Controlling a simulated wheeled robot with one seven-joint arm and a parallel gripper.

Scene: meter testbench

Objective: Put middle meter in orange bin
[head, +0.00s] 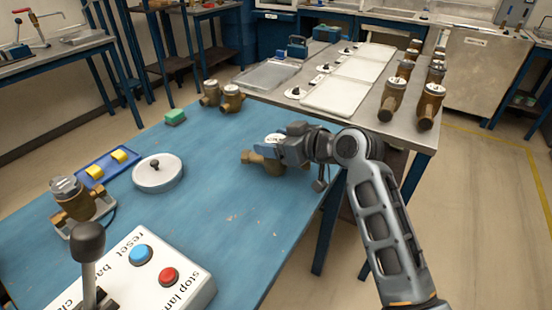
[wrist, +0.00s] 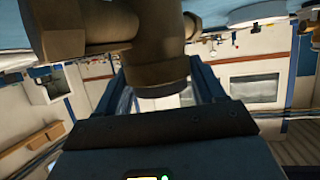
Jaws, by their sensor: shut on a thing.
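A brass meter (head: 250,157) with a pale round top is at the right part of the blue table. My gripper (head: 276,152) is shut on this meter from the right, hiding much of it. I cannot tell whether it touches the table. In the wrist view the meter's brass body (wrist: 145,45) fills the top centre, between the blue fingers of my gripper (wrist: 155,82). Two other brass meters (head: 232,99) stand at the table's far edge. Another meter (head: 73,199) sits in a fixture at the left. No orange bin is in view.
A steel bench (head: 395,130) behind carries white panels and several meters.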

